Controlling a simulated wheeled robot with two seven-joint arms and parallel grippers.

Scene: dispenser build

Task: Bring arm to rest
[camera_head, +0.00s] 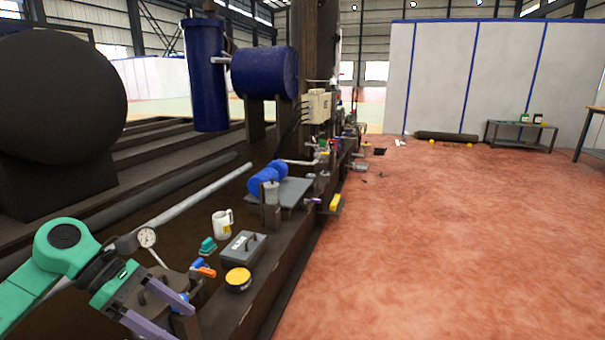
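My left arm (70,255), in green and dark segments, comes in at the lower left. The gripper is low in the picture, in front of the near end of the dark bench (255,300). My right gripper is out of the picture.
Near the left gripper are a pressure gauge (147,237), orange-and-blue valve handles (203,268) and a yellow-topped round tin (238,279). A grey lidded box (243,248) and white mug (222,224) stand farther back. The red floor (440,240) at right is mostly clear.

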